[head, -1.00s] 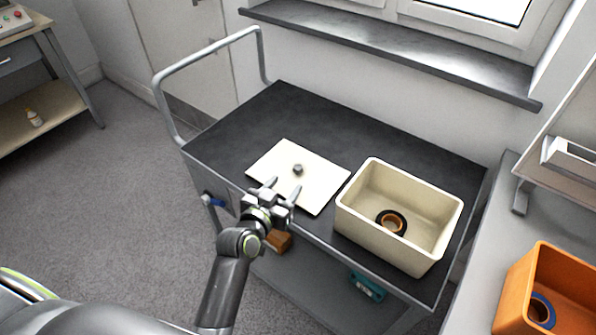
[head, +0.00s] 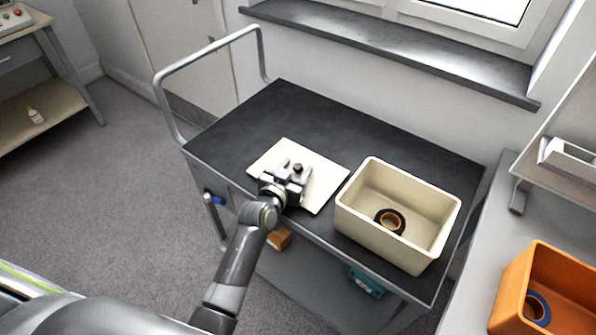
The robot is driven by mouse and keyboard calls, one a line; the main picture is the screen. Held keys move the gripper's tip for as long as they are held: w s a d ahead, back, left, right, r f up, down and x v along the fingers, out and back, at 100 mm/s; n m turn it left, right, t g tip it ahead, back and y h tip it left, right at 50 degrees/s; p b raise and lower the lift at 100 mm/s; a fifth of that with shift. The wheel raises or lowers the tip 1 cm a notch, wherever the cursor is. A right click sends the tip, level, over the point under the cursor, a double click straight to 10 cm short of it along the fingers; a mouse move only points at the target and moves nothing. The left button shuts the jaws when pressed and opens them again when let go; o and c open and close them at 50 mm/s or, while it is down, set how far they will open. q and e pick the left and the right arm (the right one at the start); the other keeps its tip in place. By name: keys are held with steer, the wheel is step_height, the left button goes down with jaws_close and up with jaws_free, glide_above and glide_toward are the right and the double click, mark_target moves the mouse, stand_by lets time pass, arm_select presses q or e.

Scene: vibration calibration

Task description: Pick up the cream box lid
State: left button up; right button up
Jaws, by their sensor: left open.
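The cream box lid (head: 323,184) is a flat pale panel lying on the dark top of the cart, left of the cream box (head: 352,218). A small dark knob (head: 298,168) stands near its middle. My left gripper (head: 292,168) is over the lid with its open fingers at the knob; whether they touch it I cannot tell. The gripper body hides part of the lid's near side. The cream box is open and holds an orange and black ring (head: 390,222). My right gripper is not in view.
The cart top (head: 260,115) is clear behind the lid. The cart's metal handle (head: 205,50) rises at the left. A bench with an orange bin (head: 560,268) stands at the right. A window sill (head: 390,55) runs along the wall behind.

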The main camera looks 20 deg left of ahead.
arm_select(q)
steer(key=shift+c, duration=0.2)
jaws_close()
